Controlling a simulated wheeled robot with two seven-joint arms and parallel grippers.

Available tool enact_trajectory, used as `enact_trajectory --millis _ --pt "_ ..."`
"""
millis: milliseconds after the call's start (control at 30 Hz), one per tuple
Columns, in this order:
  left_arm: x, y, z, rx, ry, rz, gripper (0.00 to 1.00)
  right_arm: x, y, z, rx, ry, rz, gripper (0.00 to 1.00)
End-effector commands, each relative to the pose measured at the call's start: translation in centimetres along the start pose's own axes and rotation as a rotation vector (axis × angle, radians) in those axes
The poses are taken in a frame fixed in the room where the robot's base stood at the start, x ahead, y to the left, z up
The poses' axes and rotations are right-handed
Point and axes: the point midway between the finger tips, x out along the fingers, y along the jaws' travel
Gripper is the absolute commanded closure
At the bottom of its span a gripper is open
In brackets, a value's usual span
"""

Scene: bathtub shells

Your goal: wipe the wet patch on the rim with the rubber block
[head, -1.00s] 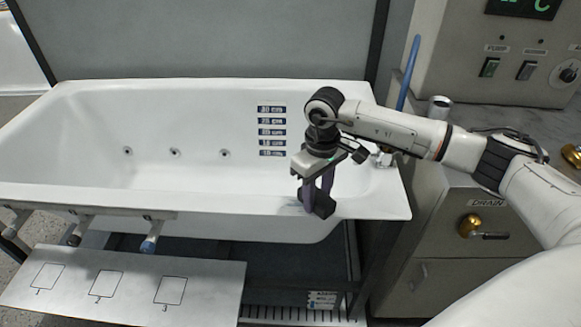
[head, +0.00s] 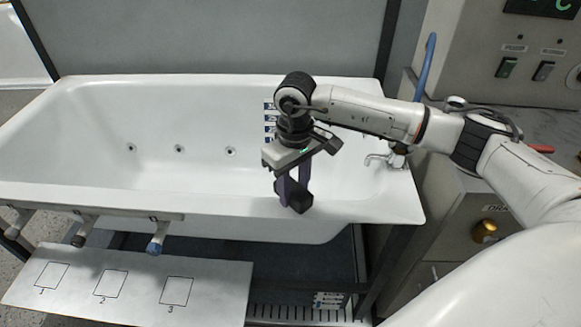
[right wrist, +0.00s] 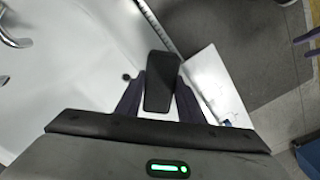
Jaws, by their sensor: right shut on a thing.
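The rubber block (head: 300,197) is a black block at the tub's near rim. My right gripper (head: 290,188) is shut on it, with purple fingers on either side, pointing down. The block also shows in the right wrist view (right wrist: 161,82) between the two fingers. The block is at or just above the white rim (head: 365,212); I cannot tell whether it touches. I cannot make out the wet patch now; the gripper and block cover part of the rim.
The white bathtub (head: 190,165) is empty, with a faucet (head: 385,158) at its right end. A rail with several pegs (head: 155,247) and a plate with numbered squares (head: 140,285) stand in front. A control cabinet (head: 475,50) is at right. The rim left of the gripper is clear.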

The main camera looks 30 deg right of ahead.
Motion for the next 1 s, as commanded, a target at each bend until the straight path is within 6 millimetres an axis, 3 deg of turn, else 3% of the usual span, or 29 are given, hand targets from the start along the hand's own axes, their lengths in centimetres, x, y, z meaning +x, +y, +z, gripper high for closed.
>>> enact_trajectory --millis 533,1000 --pt "-2.1 0.3 -1.5 -0.003 -0.006 0.001 0.43 -5.1 0.6 0.6 0.012 -0.004 0.001 0.86" --pt "-2.2 0.3 -1.4 -0.003 -0.009 0.001 0.43 -5.5 0.7 0.6 0.015 -0.004 0.001 0.86"
